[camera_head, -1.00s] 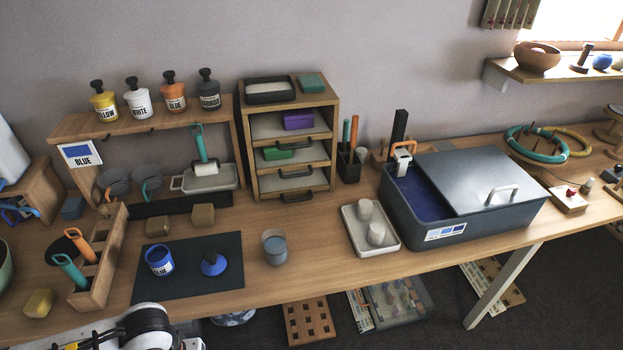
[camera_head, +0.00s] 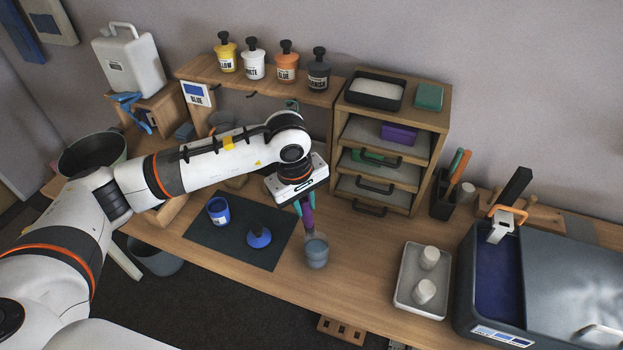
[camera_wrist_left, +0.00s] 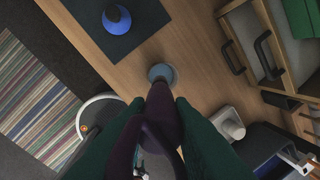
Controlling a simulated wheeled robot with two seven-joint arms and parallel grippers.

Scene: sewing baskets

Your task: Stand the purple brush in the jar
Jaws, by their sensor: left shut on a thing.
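The purple brush (camera_head: 307,217) hangs upright, dark end down, from my left gripper (camera_head: 304,204), whose green fingers are shut on it. The jar (camera_head: 317,253), a small see-through grey-blue cup, stands on the table just below the brush. The brush's lower end is close to the jar's rim; I cannot tell whether it is above or inside it. In the left wrist view the purple brush (camera_wrist_left: 158,112) points toward the jar (camera_wrist_left: 162,73), between the green fingers. My right gripper is not in view.
A dark mat (camera_head: 206,245) with a blue paint pot (camera_head: 218,211) and a blue-based stopper (camera_head: 259,238) lies left of the jar. The drawer unit (camera_head: 431,137) stands behind it. A white tray (camera_head: 403,288) with two white pieces is to the right. The wood between is clear.

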